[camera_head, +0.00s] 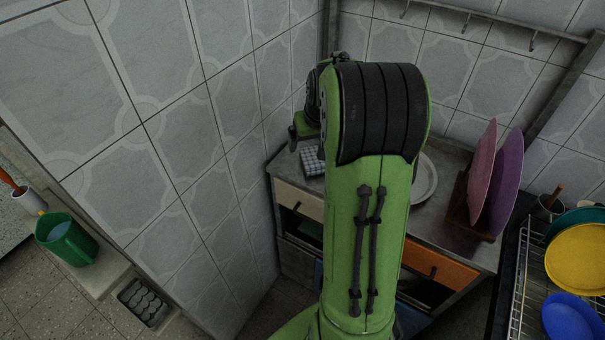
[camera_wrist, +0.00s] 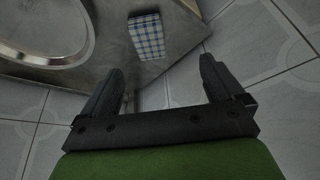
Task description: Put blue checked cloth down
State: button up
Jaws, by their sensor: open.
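The blue checked cloth (camera_wrist: 147,37) lies folded on the grey steel counter near its edge, in the upper middle of the wrist view. In the head view the cloth (camera_head: 312,161) shows in part, just left of my green arm. My gripper (camera_wrist: 160,75) is open and empty, its two dark fingers apart in the wrist view. The cloth lies beyond the fingertips, apart from them. In the head view only a part of my gripper shows beside the arm, and its fingertips are hard to make out.
A steel plate (camera_head: 424,178) lies on the counter (camera_head: 455,235), partly behind my arm; it also shows in the wrist view (camera_wrist: 88,45). Pink (camera_head: 482,170) and purple (camera_head: 506,180) plates stand in a rack at right. The tiled wall (camera_head: 230,130) closes the counter's left side.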

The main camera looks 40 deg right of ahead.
jog(key=s+a+r+n, duration=0.1)
jog(key=s+a+r, duration=0.15)
jog(key=a, duration=0.35)
jog(key=s+a+r+n, duration=0.1)
jog(key=a+r, duration=0.3)
jog(key=a, duration=0.2)
jog(key=s+a+n+y, duration=0.1)
jog(key=s+a, duration=0.5)
jog(key=s, duration=0.2)
jog(key=s+a+r+n+t, duration=0.1)
jog(key=s+a, duration=0.6)
jog(key=s, duration=0.2)
jog(key=shift+s+n+y, duration=0.2)
jog(key=shift+n+y, duration=0.1)
jog(key=shift+y, duration=0.1)
notch_tip(320, 180, up, 2)
jog(key=shift+r+p, duration=0.15)
jog(key=shift+p, duration=0.9)
